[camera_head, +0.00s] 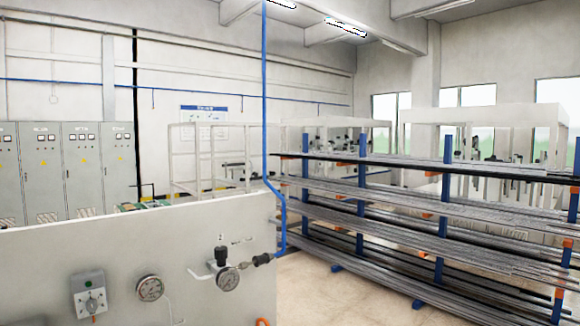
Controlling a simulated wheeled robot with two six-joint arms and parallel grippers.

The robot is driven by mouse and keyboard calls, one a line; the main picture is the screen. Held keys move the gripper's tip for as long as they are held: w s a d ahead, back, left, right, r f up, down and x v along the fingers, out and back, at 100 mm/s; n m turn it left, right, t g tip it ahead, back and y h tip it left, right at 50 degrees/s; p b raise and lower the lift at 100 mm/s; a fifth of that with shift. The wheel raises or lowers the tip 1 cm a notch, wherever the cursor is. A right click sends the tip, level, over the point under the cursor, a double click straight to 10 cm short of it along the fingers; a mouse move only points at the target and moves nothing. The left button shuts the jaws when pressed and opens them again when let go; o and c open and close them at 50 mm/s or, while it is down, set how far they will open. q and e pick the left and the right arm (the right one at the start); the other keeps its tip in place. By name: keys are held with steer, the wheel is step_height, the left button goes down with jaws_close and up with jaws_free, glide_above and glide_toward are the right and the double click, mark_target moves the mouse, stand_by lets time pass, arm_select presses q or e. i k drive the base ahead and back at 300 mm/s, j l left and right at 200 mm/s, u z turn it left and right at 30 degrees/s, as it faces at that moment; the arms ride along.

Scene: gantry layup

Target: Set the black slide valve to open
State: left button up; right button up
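A light grey panel (60,250) stands in the lower left with pneumatic fittings on its front. A small black fitting (263,259) sits at the panel's right edge, between a round gauge (228,279) and the lower end of a blue pipe (265,120). A black upright part (221,255) stands just above that gauge. I cannot tell for sure which of these two is the slide valve, nor its slide position. Neither of my grippers is in view.
A rack of long metal bars (400,205) with blue posts stands to the right. Grey cabinets (80,165) stand behind. Some bare floor (310,285) shows between panel and rack.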

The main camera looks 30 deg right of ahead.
mark_target(263, 259)
steer(key=z, duration=1)
